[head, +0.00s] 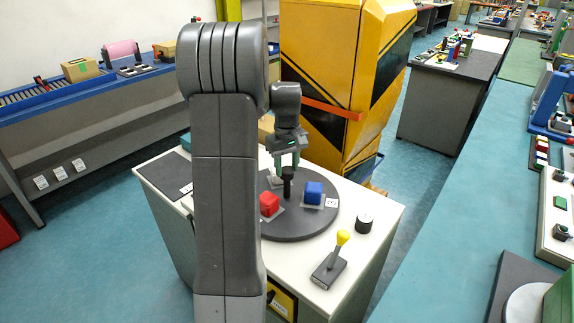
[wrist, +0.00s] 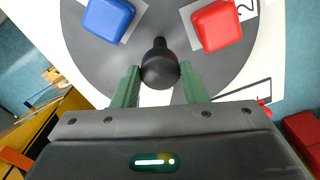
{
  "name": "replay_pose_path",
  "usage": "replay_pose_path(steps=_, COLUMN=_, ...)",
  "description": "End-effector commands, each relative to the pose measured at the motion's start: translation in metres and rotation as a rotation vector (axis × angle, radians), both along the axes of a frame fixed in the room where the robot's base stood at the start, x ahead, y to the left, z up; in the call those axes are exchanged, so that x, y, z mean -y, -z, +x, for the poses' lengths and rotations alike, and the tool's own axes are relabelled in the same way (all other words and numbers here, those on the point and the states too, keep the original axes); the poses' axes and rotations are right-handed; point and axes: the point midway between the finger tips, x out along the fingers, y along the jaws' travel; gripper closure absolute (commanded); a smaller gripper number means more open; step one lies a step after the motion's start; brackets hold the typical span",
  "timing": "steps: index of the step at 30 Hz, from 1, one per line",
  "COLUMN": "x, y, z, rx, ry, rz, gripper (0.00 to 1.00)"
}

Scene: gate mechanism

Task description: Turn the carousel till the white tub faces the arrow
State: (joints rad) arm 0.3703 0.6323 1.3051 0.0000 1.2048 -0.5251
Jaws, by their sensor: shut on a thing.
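The carousel (head: 300,228) is a dark grey disc on a white-topped cabinet; it also fills much of the wrist view (wrist: 95,50). A red block-like tub (head: 268,204) and a blue one (head: 314,192) sit on it on pale plates. In the wrist view the blue tub (wrist: 108,17) is upper left and the red tub (wrist: 217,25) upper right. A black upright knob (wrist: 160,62) stands on the disc. My gripper (head: 288,172) is shut on this knob, green fingers at its two sides. I cannot clearly make out the arrow.
A yellow-knobbed lever (head: 342,239) and a black round knob (head: 364,224) stand on the cabinet top right of the disc. A tall yellow-and-black cabinet (head: 340,80) rises close behind. A dark mat (head: 165,177) lies at the left.

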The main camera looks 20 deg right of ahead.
Motion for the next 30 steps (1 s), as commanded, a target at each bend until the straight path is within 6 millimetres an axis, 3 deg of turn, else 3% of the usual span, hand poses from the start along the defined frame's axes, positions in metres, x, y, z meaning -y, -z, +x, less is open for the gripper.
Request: replay_pose_path(steps=30, x=0.0002, y=-0.0021, z=0.0011, rx=0.004, ry=-0.503, rz=-0.002, gripper=1.00)
